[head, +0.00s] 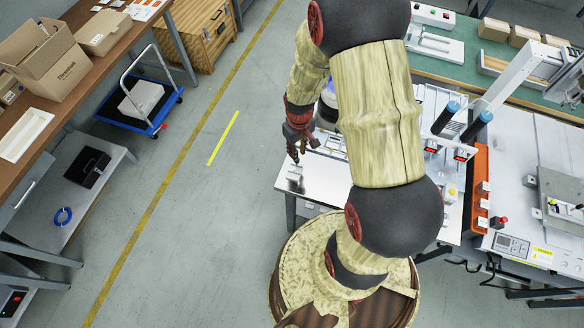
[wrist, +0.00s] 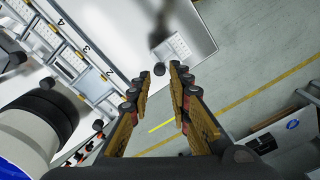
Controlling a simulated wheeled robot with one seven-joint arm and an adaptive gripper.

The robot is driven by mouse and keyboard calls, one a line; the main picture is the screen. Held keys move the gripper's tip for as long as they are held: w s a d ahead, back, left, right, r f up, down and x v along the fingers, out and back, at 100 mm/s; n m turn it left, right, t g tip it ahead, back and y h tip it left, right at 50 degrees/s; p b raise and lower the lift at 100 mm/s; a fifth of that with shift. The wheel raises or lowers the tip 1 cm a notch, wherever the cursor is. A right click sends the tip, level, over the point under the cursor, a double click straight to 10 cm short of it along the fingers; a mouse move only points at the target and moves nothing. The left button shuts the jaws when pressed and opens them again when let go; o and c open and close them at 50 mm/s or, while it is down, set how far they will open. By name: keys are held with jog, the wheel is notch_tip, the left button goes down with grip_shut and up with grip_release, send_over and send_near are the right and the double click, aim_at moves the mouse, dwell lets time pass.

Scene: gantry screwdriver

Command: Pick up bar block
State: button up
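My gripper (head: 297,150) hangs above the left end of a white table (head: 323,181). In the wrist view its two fingers (wrist: 160,75) stand apart with nothing held between them. A small pale block with rows of dark dots (wrist: 181,45) lies on the white table, past the fingertips, near the table edge. It may be the bar block, but I cannot tell for sure. In the head view a small greyish thing (head: 296,180) lies on the table just below my gripper. My arm hides much of the table in the head view.
A numbered rack (wrist: 62,45) stands on the table at the left of the wrist view. A dark-topped cylinder with a white body (wrist: 35,125) is close to my gripper's left side. Screwdriver-like blue-topped cylinders (head: 445,117) stand on the right.

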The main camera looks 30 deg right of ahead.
aim_at(295, 169)
jog(key=shift+w+a+f, duration=0.1)
jog(key=shift+w+f, duration=0.1)
jog(key=shift+f, duration=0.9)
jog(key=shift+s+f+b, duration=0.1)
jog(key=shift+f+b, duration=0.35)
jog(key=shift+f, duration=0.15)
notch_tip(295, 169, down, 4)
jog(key=shift+r+b, duration=0.1)
jog(key=shift+b, duration=0.45)
jog(key=shift+c, duration=0.5)
jog(key=c, duration=0.4)
grip_shut()
